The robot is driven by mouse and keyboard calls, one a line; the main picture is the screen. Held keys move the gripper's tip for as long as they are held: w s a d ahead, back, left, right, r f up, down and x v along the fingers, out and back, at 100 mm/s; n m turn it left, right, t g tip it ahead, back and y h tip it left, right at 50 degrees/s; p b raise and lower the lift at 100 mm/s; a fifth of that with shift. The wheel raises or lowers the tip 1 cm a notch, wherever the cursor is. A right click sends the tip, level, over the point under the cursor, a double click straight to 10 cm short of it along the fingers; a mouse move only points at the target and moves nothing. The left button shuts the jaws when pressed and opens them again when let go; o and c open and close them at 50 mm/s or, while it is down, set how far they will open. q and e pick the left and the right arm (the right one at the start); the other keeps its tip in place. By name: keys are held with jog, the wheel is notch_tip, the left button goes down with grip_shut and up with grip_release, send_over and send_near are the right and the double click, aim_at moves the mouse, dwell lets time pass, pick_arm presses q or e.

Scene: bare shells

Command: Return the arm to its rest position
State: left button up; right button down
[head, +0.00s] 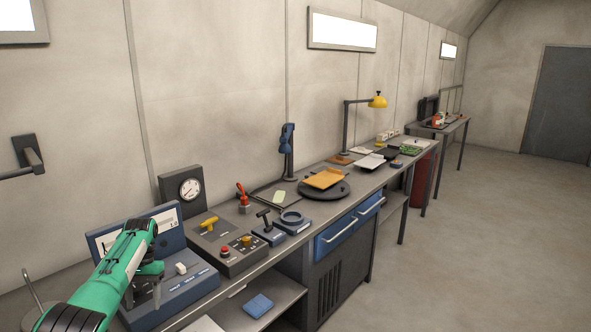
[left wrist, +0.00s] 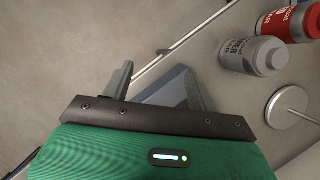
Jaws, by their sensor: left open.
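My left arm, green, comes in from the lower left in the head view. Its gripper (head: 145,296) is over the front of a blue-grey device with an upright panel (head: 172,218). In the left wrist view the two grey fingers of the gripper (left wrist: 158,84) stand apart. Nothing is clamped between them. A blue-grey surface (left wrist: 168,88) shows behind the fingers, and I cannot tell its distance. My right gripper is in neither view.
The bench holds a control box (head: 228,246), a gauge (head: 183,188), a dark round plate (head: 338,192) and a yellow lamp (head: 378,100). A grey canister (left wrist: 250,56), a red canister (left wrist: 290,24) and a metal disc (left wrist: 287,103) show in the wrist view. The floor (head: 480,240) at right is clear.

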pick_arm(q)
jog(key=s+d+f+m+t+y, duration=0.1)
jog(key=s+d+f, duration=0.25)
jog(key=f, duration=0.35)
jog(key=s+d+f+m+t, duration=0.1)
jog(key=s+d+f, duration=0.25)
jog(key=f, duration=0.35)
jog(key=s+d+f+m+t, duration=0.1)
jog(key=s+d+f, duration=0.2)
jog(key=s+d, duration=0.15)
jog(key=s+d+f+t, duration=0.1)
jog(key=s+d+f, duration=0.25)
jog(key=s, duration=0.25)
jog(key=s+d+r+t, duration=0.1)
jog(key=s+d, duration=0.1)
jog(key=s, duration=0.5)
jog(key=s+d+r+t, duration=0.1)
jog(key=s+d, duration=0.1)
jog(key=s, duration=0.6)
jog(key=s+r+t+h, duration=0.1)
jog(key=s+r+t, duration=0.1)
jog(key=s+r, duration=0.85)
notch_tip(320, 180, down, 32)
jog(key=s+g, duration=0.2)
jog(key=s+a+f, duration=0.3)
jog(key=s+f, duration=1.6)
jog(key=f, duration=0.1)
jog(key=shift+s+f+g, duration=0.15)
jog(key=shift+s+g, duration=0.2)
jog(key=shift+g, duration=0.05)
